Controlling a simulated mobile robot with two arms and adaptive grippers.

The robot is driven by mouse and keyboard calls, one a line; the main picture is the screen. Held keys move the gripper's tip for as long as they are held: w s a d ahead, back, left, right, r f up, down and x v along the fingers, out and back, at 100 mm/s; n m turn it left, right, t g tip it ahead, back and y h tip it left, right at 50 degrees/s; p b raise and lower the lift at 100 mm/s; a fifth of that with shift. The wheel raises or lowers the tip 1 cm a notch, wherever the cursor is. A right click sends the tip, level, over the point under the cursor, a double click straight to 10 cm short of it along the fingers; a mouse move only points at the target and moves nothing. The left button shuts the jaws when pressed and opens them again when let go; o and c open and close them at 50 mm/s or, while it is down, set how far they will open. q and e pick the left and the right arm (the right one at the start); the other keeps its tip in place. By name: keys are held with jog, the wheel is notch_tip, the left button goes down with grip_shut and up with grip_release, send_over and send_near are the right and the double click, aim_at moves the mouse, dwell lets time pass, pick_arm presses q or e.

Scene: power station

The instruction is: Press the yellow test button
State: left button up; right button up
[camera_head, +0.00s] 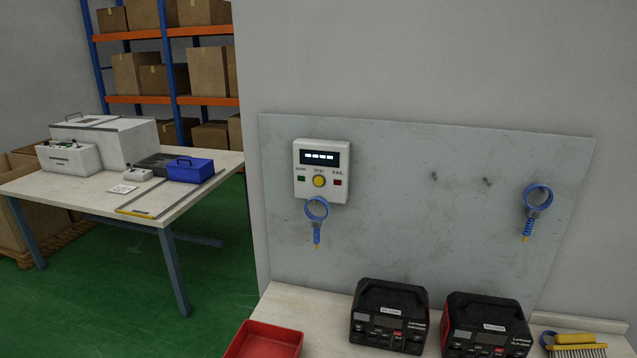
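The yellow test button (319,181) is round and sits at the lower middle of a white test box (321,158) on the grey wall panel. The box has a dark display with lit characters, a green square (301,179) left of the button and a red square (338,183) right of it. The button is unobstructed in the head view. Neither of my grippers shows in this view.
Blue rings with coiled cords hang under the box (316,208) and at the panel's right (538,197). Two black-and-red units (390,312) (488,322), a red tray (264,341) and a brush (577,350) are on the bench below. A second table (205,194) stands left.

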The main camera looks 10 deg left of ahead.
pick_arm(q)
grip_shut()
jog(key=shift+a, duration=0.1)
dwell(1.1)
